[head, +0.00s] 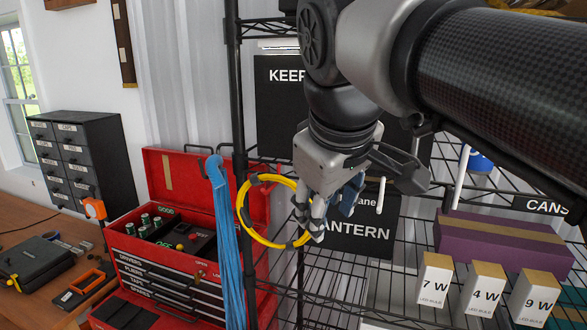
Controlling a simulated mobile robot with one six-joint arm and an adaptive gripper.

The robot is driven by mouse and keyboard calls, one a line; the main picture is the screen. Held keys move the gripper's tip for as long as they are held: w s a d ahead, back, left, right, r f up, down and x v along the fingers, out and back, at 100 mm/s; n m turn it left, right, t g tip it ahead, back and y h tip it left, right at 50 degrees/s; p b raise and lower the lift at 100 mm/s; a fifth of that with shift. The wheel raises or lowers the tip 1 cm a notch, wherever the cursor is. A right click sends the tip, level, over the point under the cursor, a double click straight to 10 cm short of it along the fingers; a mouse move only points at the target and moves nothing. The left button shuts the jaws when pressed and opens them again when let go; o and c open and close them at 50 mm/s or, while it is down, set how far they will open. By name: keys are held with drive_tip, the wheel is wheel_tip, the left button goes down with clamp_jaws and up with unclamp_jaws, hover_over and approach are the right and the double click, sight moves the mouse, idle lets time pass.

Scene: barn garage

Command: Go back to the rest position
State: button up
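My gripper (322,208) hangs from my arm in the middle of the head view, in front of the wire shelf rack. Its fingers point down and overlap the right side of a yellow cable coil (242,222). The coil has dark ties and hangs near a red hook (268,178) beside the rack's post. I cannot tell whether the fingers touch or hold the coil, nor how far apart they are. Part of the coil's right side is hidden behind the fingers.
A blue cable bundle (226,245) hangs left of the coil, before an open red toolbox (190,300) on the wooden bench (25,225). White-fronted bulb boxes (433,283) and a purple box (490,240) stand on the shelf at right. A black drawer cabinet (85,160) stands behind.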

drive_tip(key=s+d+f+m+b, duration=0.2)
drive_tip(key=s+f+b, duration=0.3)
drive_tip(key=f, duration=1)
drive_tip(key=s+d+f+m+g+b, duration=0.1)
drive_tip(key=s+d+f+m+b, duration=0.2)
drive_tip(key=f, duration=1.1)
drive_tip(key=s+d+f+m+b, duration=0.3)
drive_tip(key=s+f+b, duration=0.6)
drive_tip(key=f, duration=0.6)
drive_tip(key=shift+s+d+f+b, duration=0.3)
drive_tip(key=shift+d+b, duration=0.5)
drive_tip(key=shift+b, duration=0.4)
drive_tip(key=shift+c, duration=0.8)
drive_tip(key=shift+d, duration=0.1)
